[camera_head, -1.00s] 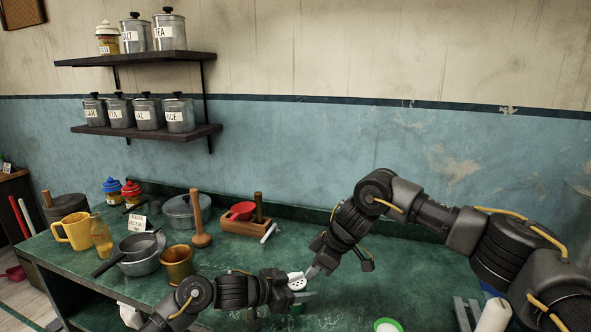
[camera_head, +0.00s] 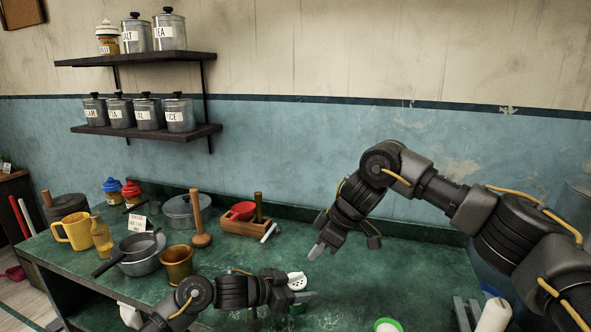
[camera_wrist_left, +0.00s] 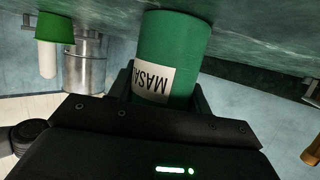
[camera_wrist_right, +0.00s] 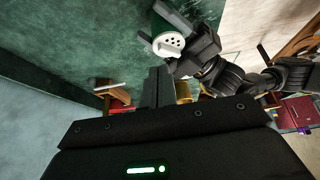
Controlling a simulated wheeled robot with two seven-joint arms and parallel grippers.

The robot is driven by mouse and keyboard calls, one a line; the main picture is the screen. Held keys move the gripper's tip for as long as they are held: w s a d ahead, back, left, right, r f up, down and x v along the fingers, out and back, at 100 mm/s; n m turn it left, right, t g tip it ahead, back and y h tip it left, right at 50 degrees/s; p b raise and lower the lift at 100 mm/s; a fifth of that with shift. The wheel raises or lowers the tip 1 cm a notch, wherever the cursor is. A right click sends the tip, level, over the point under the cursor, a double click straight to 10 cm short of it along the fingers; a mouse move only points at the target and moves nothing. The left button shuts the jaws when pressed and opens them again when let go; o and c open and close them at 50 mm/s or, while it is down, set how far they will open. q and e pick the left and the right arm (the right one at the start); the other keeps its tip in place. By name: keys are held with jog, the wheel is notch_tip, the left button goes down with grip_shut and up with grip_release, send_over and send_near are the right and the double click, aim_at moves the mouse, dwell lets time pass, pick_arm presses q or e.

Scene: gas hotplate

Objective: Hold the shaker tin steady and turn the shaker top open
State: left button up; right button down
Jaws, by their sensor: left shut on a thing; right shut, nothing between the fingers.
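The shaker tin is a green cylinder with a white label (camera_wrist_left: 172,55) in the left wrist view. Its white shaker top (camera_head: 297,281) with dark holes shows in the head view, and in the right wrist view (camera_wrist_right: 168,44). My left gripper (camera_head: 300,296) is shut around the sides of the tin, which stands on the green counter. My right gripper (camera_head: 316,252) is shut and empty, above and just right of the shaker top, apart from it. In the right wrist view its closed fingers (camera_wrist_right: 157,86) point beside the tin.
A wooden box with a red bowl (camera_head: 243,211), a pestle (camera_head: 200,222), a brass pot (camera_head: 177,263) and pans (camera_head: 140,252) stand to the left. A green-rimmed white container (camera_head: 388,326) is at the front right. The counter's middle right is clear.

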aim_at(305, 280)
jog(key=shift+s+a+f, duration=0.1)
jog(key=shift+s+f, duration=0.3)
jog(key=shift+f, duration=0.6)
jog(key=shift+s+a+f, duration=0.1)
jog(key=shift+s+f, duration=0.25)
jog(key=shift+f, duration=0.65)
jog(key=shift+s+a+f, duration=0.1)
jog(key=shift+s+f, duration=0.3)
jog(key=shift+f, duration=0.6)
jog(key=shift+w+a, duration=0.3)
jog(key=shift+a, duration=0.2)
jog(key=shift+w+d, duration=0.15)
jog(key=shift+w, duration=0.35)
jog(key=shift+d, duration=0.15)
dwell(0.4)
